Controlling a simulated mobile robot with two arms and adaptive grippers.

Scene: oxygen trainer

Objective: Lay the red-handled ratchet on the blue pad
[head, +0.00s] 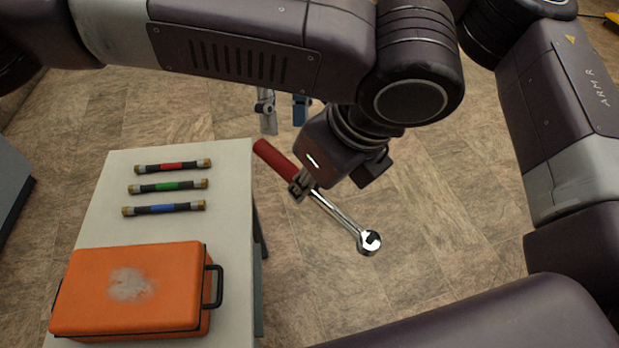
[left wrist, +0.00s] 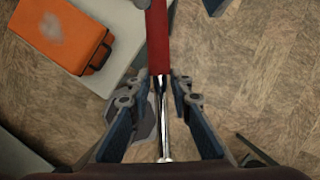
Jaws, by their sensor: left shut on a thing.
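The ratchet (head: 341,216) has a red handle (head: 275,161) and a chrome shaft ending in a round head. My left gripper (head: 302,188) is shut on it near where the handle meets the shaft. In the left wrist view the ratchet (left wrist: 158,45) runs between the blue-grey fingers of my left gripper (left wrist: 167,84). It is held in the air to the right of the light table, over the floor. My right gripper (head: 283,108) shows below my left arm, fingers apart and empty; its upper part is hidden. I see no blue pad in either view.
A light table (head: 118,227) stands at left. On it lie three dark rods with red (head: 172,167), green (head: 168,187) and blue (head: 164,209) bands, and an orange case (head: 130,291) with a black handle. A grey cabinet (head: 12,185) is at the far left. Floor right of the table is open.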

